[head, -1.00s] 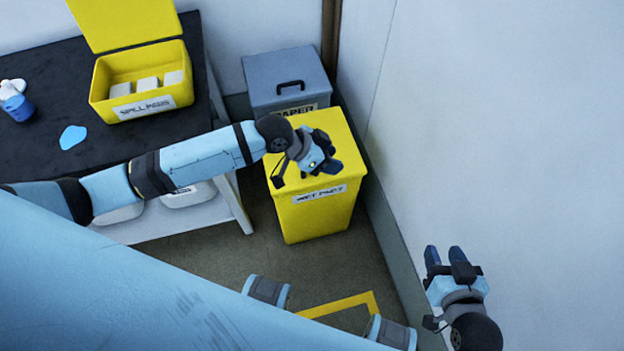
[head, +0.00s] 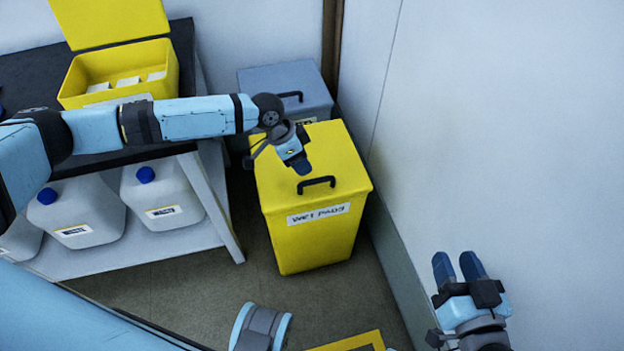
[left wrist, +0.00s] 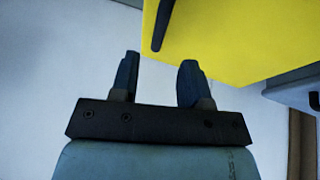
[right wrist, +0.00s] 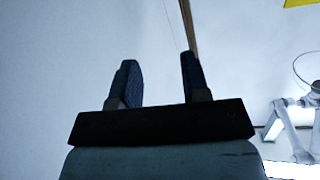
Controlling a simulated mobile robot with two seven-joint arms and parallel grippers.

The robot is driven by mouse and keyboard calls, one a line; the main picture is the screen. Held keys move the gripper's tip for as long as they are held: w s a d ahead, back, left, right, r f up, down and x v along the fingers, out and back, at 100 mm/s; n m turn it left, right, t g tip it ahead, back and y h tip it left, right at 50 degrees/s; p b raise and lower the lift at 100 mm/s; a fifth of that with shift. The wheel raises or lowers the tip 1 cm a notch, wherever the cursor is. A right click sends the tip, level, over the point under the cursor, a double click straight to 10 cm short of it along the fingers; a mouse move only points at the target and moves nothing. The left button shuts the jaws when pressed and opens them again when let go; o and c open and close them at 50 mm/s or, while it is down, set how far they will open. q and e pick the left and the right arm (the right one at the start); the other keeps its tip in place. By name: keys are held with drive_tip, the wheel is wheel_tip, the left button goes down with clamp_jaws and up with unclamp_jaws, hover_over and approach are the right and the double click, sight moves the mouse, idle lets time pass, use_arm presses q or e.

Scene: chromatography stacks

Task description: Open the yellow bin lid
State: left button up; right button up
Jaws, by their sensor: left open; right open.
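The yellow bin (head: 312,235) stands on the floor by the right wall, with a "wet pads" style label on its front. Its yellow lid (head: 335,160) is shut and has a dark handle (head: 316,182) near the front edge. My left gripper (head: 301,168) is above the lid, just behind the handle in the head view; contact cannot be told. In the left wrist view my left gripper (left wrist: 158,75) is open and empty, with the yellow lid (left wrist: 235,35) and part of a dark bar beyond it. My right gripper (head: 459,265) is open and empty beside the right wall.
A grey bin (head: 270,78) with a dark handle stands behind the yellow bin. To the left is a table (head: 185,60) bearing an open yellow box (head: 75,80), with white jugs (head: 160,190) on its lower shelf. The white wall (head: 500,130) bounds the right side.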

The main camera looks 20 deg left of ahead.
sight(314, 180)
use_arm(q)
drive_tip(key=b+x, duration=0.1)
drive_tip(key=x, duration=0.4)
drive_tip(key=shift+x, duration=0.75)
use_arm(e)
drive_tip(key=shift+w+a+r+t+y, duration=0.1)
drive_tip(key=shift+a+r+t+y, duration=0.2)
drive_tip(key=shift+r, duration=0.3)
drive_tip(key=shift+s+a+r+t+y, duration=0.15)
drive_tip(key=shift+r+t+y, duration=0.15)
drive_tip(key=shift+r, duration=0.35)
drive_tip(key=shift+w+a+r+t+y, duration=0.2)
drive_tip(key=shift+a+r+t, duration=0.1)
drive_tip(key=shift+r, duration=0.3)
use_arm(q)
clamp_jaws()
